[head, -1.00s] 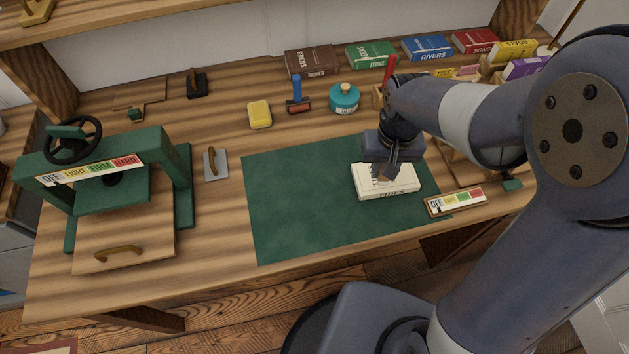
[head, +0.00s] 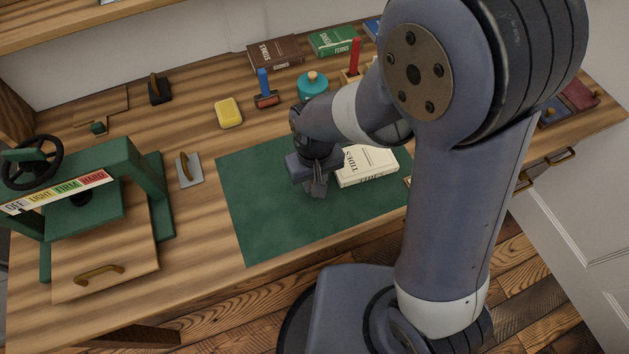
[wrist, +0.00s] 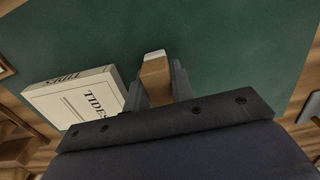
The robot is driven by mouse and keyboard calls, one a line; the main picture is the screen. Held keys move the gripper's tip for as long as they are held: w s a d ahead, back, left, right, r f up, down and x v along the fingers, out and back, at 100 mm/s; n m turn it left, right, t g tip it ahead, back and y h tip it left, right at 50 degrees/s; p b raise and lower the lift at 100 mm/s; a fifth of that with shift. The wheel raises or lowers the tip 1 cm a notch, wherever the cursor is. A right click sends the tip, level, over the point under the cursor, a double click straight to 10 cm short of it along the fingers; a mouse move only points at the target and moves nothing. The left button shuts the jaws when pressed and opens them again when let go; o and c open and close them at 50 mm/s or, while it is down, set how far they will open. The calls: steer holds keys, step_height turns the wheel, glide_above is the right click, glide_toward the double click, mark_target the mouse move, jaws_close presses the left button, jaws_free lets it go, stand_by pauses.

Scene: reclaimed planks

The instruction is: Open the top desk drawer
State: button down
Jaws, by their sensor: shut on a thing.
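Drawer fronts show at the right under the desk (head: 70,115), partly behind my arm, with a dark curved handle (head: 562,156) on one and a second handle (head: 524,181) nearer my arm. I cannot tell which is the top drawer's, and no drawer looks pulled out. My gripper (head: 318,190) is over the green mat, left of the white TIDES book and well away from the handles. In the wrist view my gripper (wrist: 154,80) is shut on a tan, wood-coloured piece (wrist: 155,66) with a pale tip. Its lower part is hidden.
The TIDES book (head: 368,165) lies on the green mat (head: 260,215). A green press (head: 120,165) stands at the left. A yellow sponge-like block (head: 228,112), a teal jar (head: 312,86) and books (head: 275,52) stand behind the mat. My arm hides much of the right side.

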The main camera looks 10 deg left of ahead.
steer(key=shift+f, duration=0.7)
steer(key=shift+f, duration=0.2)
steer(key=c, duration=1.2)
jaws_free()
steer(key=shift+r, duration=0.1)
step_height(320, 180, up, 12)
steer(key=shift+f+p, duration=0.25)
steer(key=shift+p, duration=0.35)
steer(key=shift+r, duration=0.25)
steer(key=shift+c, duration=0.5)
steer(key=shift+r, duration=0.2)
steer(key=c, duration=0.3)
